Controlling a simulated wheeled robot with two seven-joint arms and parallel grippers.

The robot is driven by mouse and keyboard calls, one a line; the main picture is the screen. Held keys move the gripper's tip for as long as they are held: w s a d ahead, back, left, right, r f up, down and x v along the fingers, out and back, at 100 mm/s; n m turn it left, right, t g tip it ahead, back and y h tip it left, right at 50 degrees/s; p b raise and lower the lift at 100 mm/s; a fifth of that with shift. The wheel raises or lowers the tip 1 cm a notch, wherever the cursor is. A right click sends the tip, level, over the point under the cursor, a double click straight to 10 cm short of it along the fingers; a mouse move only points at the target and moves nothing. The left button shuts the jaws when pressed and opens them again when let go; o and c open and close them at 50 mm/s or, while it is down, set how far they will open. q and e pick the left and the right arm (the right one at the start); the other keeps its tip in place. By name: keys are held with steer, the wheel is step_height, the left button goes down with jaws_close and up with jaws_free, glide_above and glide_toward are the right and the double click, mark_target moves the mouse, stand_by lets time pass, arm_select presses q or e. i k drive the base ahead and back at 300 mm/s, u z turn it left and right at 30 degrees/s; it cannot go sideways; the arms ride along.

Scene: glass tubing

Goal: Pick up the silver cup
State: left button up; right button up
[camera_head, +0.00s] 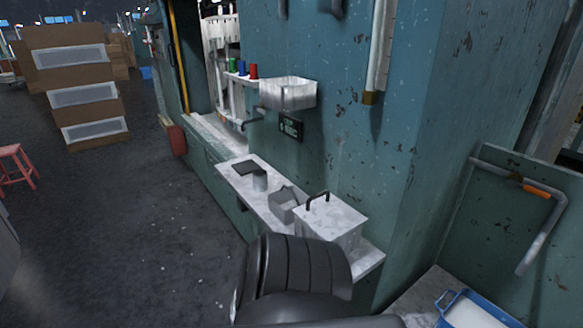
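A small silver-grey cup (260,181) stands upright on a narrow white shelf (241,186) that juts from the teal machine. It is next to a dark flat piece (246,168). Neither of my grippers shows in the head view. A dark, ribbed arm link of mine fills the bottom middle, in front of the near end of the shelf, well apart from the cup.
A grey open box (286,204) and a white lidded box (333,219) with a black handle share the shelf, nearer than the cup. A white bin (288,94) hangs above. A blue tray (475,312) is bottom right. Floor left of the shelf is clear.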

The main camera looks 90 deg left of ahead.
mark_target(260, 181)
steer(key=u, duration=2.3)
